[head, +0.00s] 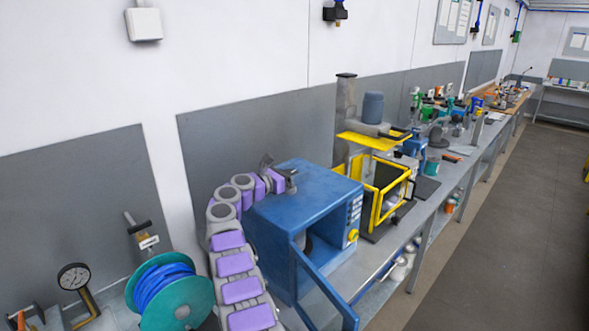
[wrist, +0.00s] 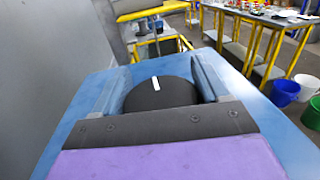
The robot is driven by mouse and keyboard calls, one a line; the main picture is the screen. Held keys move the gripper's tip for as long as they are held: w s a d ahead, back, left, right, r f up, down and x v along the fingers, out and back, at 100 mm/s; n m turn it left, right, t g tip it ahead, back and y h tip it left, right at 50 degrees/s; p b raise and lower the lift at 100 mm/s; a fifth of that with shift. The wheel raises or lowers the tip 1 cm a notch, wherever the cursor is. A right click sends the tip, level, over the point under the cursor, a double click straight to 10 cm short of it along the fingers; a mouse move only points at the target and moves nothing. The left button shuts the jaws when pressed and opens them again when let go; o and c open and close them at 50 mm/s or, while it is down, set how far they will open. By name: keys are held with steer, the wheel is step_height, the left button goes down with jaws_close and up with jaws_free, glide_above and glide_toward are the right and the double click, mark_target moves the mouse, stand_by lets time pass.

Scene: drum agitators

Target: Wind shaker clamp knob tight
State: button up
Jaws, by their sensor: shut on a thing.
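The shaker (head: 305,215) is a blue box-shaped machine on the bench, with an open front, its door swung out and a labelled side panel. Its clamp knob (wrist: 161,93) is a round black knob with a white mark on the blue top, seen in the wrist view. My gripper (wrist: 165,88) is shut on the knob, one finger on each side of it. The white mark points away from my gripper, slightly left. In the head view my gripper (head: 279,176) is above the shaker's top, and the knob is hidden there.
A yellow-framed machine (head: 385,190) stands just beyond the shaker. A teal reel with blue hose (head: 170,292) and a pressure gauge (head: 74,277) are at the lower left. The grey wall panel (head: 260,125) is close behind. The floor aisle (head: 500,230) at the right is clear.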

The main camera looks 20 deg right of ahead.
steer(key=shift+w+a+r, duration=0.1)
steer(key=shift+a+r, duration=0.05)
steer(key=shift+r, duration=0.05)
stand_by(0.4)
steer(key=o, duration=1)
steer(key=shift+w+f, duration=0.15)
steer(key=shift+c, duration=0.2)
steer(key=shift+a, duration=0.1)
steer(key=b+v, duration=0.1)
steer(key=v, duration=1.6)
steer(key=shift+a, duration=0.2)
